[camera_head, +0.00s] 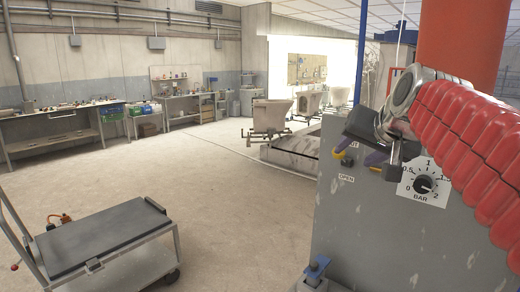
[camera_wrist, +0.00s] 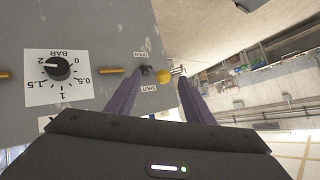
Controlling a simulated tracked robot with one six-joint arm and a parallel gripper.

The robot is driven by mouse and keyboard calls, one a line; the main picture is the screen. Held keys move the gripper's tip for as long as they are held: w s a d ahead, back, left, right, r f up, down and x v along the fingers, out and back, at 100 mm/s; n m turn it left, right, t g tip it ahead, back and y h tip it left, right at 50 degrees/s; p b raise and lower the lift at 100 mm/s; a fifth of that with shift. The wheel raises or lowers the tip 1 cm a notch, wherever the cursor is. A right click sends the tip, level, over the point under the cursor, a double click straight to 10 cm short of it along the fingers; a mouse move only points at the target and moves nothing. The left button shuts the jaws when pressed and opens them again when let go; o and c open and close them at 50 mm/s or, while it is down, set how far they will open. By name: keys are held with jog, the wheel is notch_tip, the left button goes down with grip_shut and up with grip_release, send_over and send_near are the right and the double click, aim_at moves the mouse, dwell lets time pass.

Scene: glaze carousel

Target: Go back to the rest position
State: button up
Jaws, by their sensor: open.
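My gripper (camera_head: 358,151) is in front of a grey control panel (camera_head: 350,225) at the right of the head view. Its two purple fingers are spread apart with nothing held between them; the gripper also shows in the wrist view (camera_wrist: 161,82). A small yellow-ended valve handle (camera_wrist: 163,76) lies in line with the gap between the fingers, near the OPEN and SHUT labels. I cannot tell how far the fingertips are from it. My red-sleeved arm reaches in from the right.
A pressure dial marked BAR (camera_head: 425,185) is beside the gripper on the panel. A grey cart (camera_head: 105,238) stands at the lower left. Workbenches (camera_head: 55,130) line the far wall. The floor between is clear. A blue-topped fitting (camera_head: 317,268) is at the panel's foot.

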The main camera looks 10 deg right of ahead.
jog(key=s+a+f+n+g, duration=0.1)
jog(key=s+a+f+n, duration=0.1)
jog(key=s+a+f, duration=0.2)
jog(key=s+a+f+n+g, duration=0.2)
jog(key=s+a+f, duration=0.2)
jog(key=s+f, duration=0.7)
jog(key=s+a+f+n+g+y, duration=0.1)
jog(key=s+a+f, duration=0.3)
jog(key=f, duration=0.9)
jog(key=s+n+g, duration=0.1)
jog(key=s, duration=0.2)
jog(key=shift+s+a, duration=0.2)
jog(key=shift+a, duration=0.1)
jog(key=shift+c, duration=0.3)
